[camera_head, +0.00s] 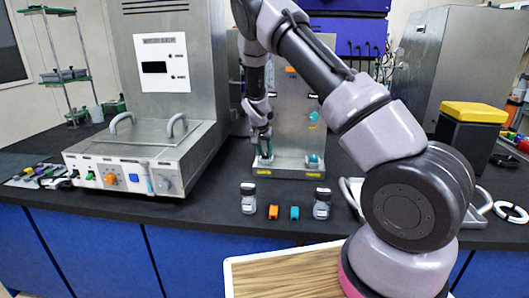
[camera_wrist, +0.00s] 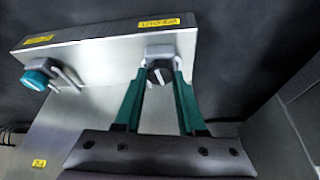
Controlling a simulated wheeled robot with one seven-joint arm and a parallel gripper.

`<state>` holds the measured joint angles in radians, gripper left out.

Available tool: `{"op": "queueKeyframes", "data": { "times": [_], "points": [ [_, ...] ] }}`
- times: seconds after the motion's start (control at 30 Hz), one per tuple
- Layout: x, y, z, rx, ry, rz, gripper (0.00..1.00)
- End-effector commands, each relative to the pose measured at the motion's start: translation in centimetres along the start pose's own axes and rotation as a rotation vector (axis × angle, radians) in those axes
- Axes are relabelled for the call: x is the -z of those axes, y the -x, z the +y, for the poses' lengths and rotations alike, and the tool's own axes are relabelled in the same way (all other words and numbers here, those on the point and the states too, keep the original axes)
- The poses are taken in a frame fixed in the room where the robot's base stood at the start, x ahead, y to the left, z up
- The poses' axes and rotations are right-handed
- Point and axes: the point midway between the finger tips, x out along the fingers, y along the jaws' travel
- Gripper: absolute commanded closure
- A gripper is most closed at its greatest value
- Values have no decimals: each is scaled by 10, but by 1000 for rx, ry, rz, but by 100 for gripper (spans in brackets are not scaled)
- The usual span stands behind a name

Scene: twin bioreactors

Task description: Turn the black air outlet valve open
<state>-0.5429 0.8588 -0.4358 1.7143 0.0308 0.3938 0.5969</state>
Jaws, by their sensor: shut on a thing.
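The black air outlet valve (camera_wrist: 159,74) is a round dark knob with a light line across its face, set in a grey block on a metal panel. In the wrist view it sits between the two green fingers of my gripper (camera_wrist: 160,82), which are shut on it at its sides. A yellow label is on the panel edge beside it. In the head view my gripper (camera_head: 264,157) reaches down to the left side of the metal stand's base (camera_head: 287,166); the black valve is hidden there behind the fingers.
A teal valve (camera_wrist: 36,79) is on the same panel; it also shows in the head view (camera_head: 313,161). Two small bottles (camera_head: 248,199) (camera_head: 322,204) and orange and teal pieces stand in front. A control box (camera_head: 140,160) is left, and a yellow-topped black box (camera_head: 469,132) right.

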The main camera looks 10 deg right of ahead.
Motion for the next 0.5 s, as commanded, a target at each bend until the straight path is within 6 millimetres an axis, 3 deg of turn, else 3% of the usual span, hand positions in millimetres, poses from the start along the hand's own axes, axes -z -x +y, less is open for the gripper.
{"op": "queueKeyframes", "data": {
  "times": [0.5],
  "points": [
    [2, 0, 6, 186, 440, -1, 100]
  ]
}}
